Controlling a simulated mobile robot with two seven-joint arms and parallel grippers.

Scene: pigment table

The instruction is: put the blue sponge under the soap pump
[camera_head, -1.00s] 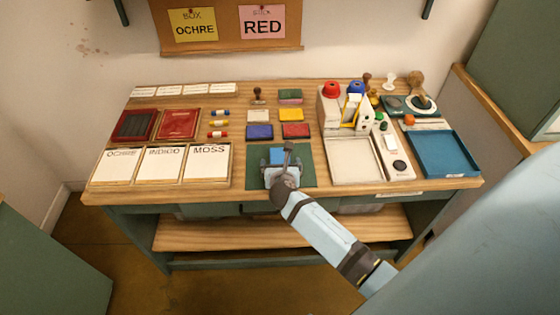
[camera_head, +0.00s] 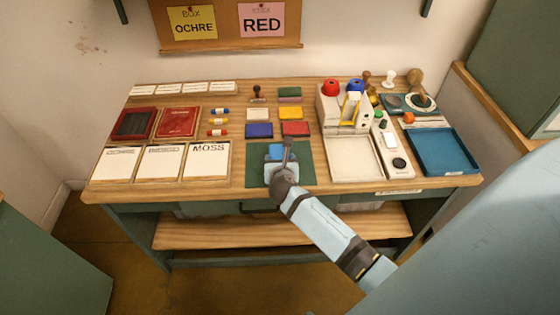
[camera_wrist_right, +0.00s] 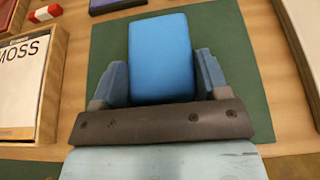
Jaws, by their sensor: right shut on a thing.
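A blue block (camera_wrist_right: 160,50), which looks like the blue sponge, is between the fingers of my right gripper (camera_wrist_right: 163,80), which is shut on it. Both lie over the green mat (camera_wrist_right: 245,100) at the front middle of the table. In the head view the block (camera_head: 276,149) shows just beyond the gripper (camera_head: 281,158), partly hidden by it. I cannot tell whether the block touches the mat. I cannot make out a soap pump in either view. My left gripper is not in view.
Left of the mat are paper trays, one marked MOSS (camera_head: 207,160). Behind it are blue (camera_head: 259,131), red (camera_head: 296,128), white and yellow pads. To the right are a white rack with red and blue tops (camera_head: 343,110), a beige tray (camera_head: 355,160) and a blue tray (camera_head: 443,152).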

